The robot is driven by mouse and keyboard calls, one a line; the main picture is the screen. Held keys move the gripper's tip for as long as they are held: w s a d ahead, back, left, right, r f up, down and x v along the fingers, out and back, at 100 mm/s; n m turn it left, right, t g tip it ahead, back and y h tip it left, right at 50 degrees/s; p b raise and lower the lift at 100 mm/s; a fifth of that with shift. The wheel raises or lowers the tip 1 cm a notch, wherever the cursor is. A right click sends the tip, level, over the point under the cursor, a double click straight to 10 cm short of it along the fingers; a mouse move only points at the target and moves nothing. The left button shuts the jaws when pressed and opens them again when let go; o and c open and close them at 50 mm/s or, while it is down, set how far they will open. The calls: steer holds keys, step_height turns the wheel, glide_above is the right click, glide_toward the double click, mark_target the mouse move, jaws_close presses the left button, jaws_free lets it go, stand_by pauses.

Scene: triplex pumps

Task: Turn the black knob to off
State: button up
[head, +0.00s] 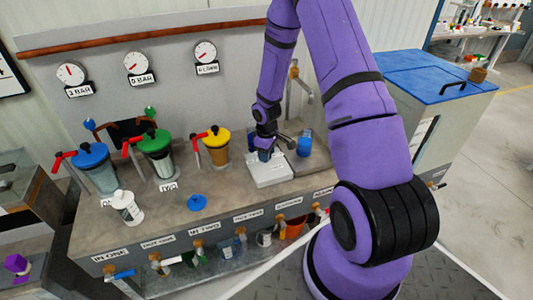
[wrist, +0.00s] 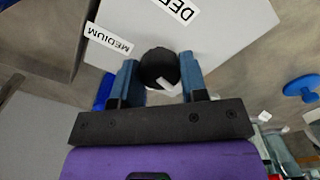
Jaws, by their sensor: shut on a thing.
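The black knob (wrist: 160,69) sits on a white box and shows between my fingers in the wrist view. It is round with a pale pointer mark. My gripper (wrist: 159,78) has its two blue-grey fingers on either side of the knob, shut on it. Labels "MEDIUM" and a partly cut-off "DEE..." are on the white box (wrist: 225,35) near the knob. In the head view the white box (head: 270,174) stands on the counter with my gripper (head: 264,154) over it. The knob is hidden there by my gripper.
Blue-, green- and yellow-lidded pumps (head: 157,150) with red handles stand left of the box. A blue cup (head: 304,146) stands close right of my gripper. Three gauges (head: 136,62) hang behind.

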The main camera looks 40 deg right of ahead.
stand_by(0.3)
steer(key=o, duration=0.9)
step_height(320, 180, up, 11)
steer(key=shift+f, duration=0.1)
stand_by(0.4)
